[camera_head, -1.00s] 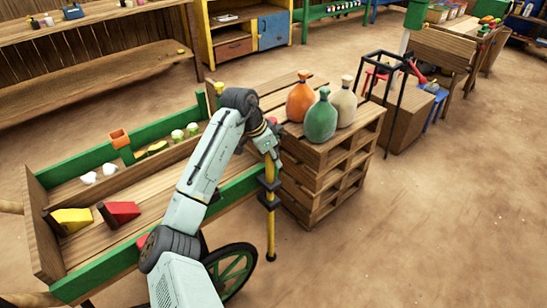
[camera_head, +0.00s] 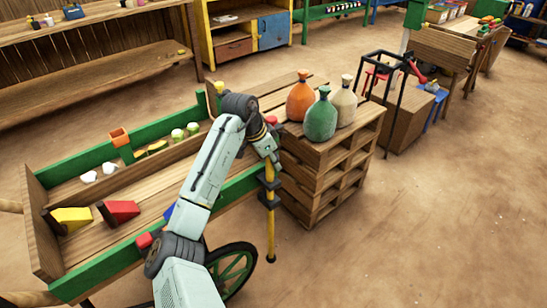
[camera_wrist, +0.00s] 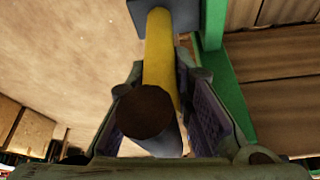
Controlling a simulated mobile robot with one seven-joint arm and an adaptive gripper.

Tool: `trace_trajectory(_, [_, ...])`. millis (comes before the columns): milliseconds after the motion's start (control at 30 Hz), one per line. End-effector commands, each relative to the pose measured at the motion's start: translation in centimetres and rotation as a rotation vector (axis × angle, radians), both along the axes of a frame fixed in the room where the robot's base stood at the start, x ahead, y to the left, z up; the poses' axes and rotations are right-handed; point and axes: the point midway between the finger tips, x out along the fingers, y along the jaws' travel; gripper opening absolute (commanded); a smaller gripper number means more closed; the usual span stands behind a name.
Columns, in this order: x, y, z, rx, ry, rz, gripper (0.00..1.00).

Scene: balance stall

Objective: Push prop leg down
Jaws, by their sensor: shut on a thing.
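The prop leg is a yellow pole (camera_head: 270,232) standing upright in dark brackets (camera_head: 269,200) at the right end of the green-edged cart (camera_head: 232,187). Its lower end is close to the dirt ground; I cannot tell whether it touches. My gripper (camera_head: 271,158) is at the leg's upper end, above the brackets. In the wrist view, the yellow leg (camera_wrist: 160,55) with its dark brown round end (camera_wrist: 146,111) lies between the two fingers of my gripper (camera_wrist: 168,85), which are shut on it. The fingers hide part of the leg.
A wooden pallet stack (camera_head: 325,170) with orange (camera_head: 300,101), green (camera_head: 320,120) and cream (camera_head: 345,104) sacks stands just right of my gripper. The cart's wheel (camera_head: 233,268) is left of the leg. Open dirt floor (camera_head: 430,220) lies to the right.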

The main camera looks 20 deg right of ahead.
Motion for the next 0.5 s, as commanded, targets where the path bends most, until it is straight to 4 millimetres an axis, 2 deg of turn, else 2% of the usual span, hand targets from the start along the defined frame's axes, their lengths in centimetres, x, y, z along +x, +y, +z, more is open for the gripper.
trace_trajectory(33, [-0.4,-0.1,-2.7,0.003,0.020,0.000,0.00])
trace_trajectory(200, [-0.4,-0.1,-6.8,0.004,0.021,-0.002,0.00])
trace_trajectory(333, [-0.4,-0.1,-8.2,0.004,0.018,-0.001,0.00])
trace_trajectory(500, [-0.3,0.0,-8.6,0.006,0.016,-0.002,0.00])
